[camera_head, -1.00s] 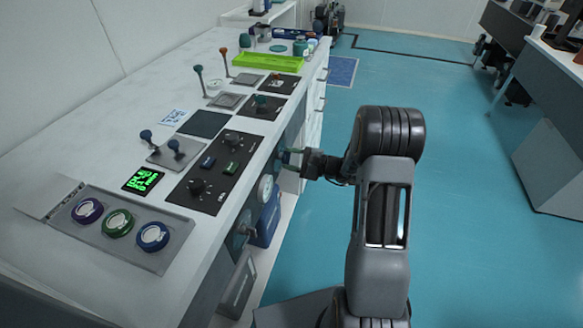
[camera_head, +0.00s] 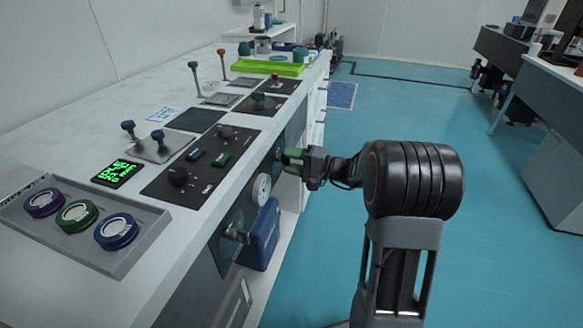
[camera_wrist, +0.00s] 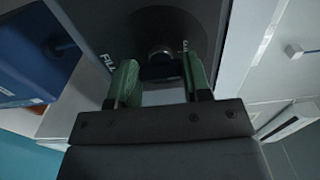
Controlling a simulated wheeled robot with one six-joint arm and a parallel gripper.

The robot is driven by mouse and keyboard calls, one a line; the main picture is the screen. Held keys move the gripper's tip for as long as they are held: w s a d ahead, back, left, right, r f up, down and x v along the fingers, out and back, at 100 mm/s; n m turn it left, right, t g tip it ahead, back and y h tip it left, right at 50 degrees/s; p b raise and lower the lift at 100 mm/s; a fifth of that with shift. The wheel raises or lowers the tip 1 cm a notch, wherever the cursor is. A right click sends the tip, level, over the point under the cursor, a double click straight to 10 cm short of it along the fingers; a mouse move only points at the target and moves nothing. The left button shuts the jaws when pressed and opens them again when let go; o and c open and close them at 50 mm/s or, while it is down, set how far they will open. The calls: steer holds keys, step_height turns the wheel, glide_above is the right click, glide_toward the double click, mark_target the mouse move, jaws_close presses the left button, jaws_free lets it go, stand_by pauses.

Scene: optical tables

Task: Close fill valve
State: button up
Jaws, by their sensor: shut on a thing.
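The fill valve (camera_wrist: 160,68) is a dark knob on a grey panel (camera_wrist: 120,28) lettered "FILL" in the wrist view. My gripper (camera_wrist: 160,82) has a green-padded finger on either side of the knob and is shut on it. The pads hide part of its sides. In the head view my gripper (camera_head: 285,158) reaches the front face of the bench from the right. The valve there is mostly hidden by the fingers.
A round gauge (camera_head: 261,188) and another metal valve (camera_head: 236,233) sit nearer on the front face. A blue box (camera_head: 262,236) stands below. The bench top (camera_head: 90,130) carries knobs, levers, a green display (camera_head: 117,173) and a lime tray (camera_head: 264,67).

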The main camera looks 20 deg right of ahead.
stand_by(0.4)
steer(key=o, duration=0.9)
steer(key=p+v, duration=0.2)
steer(key=v, duration=1.2)
steer(key=shift+a, duration=0.15)
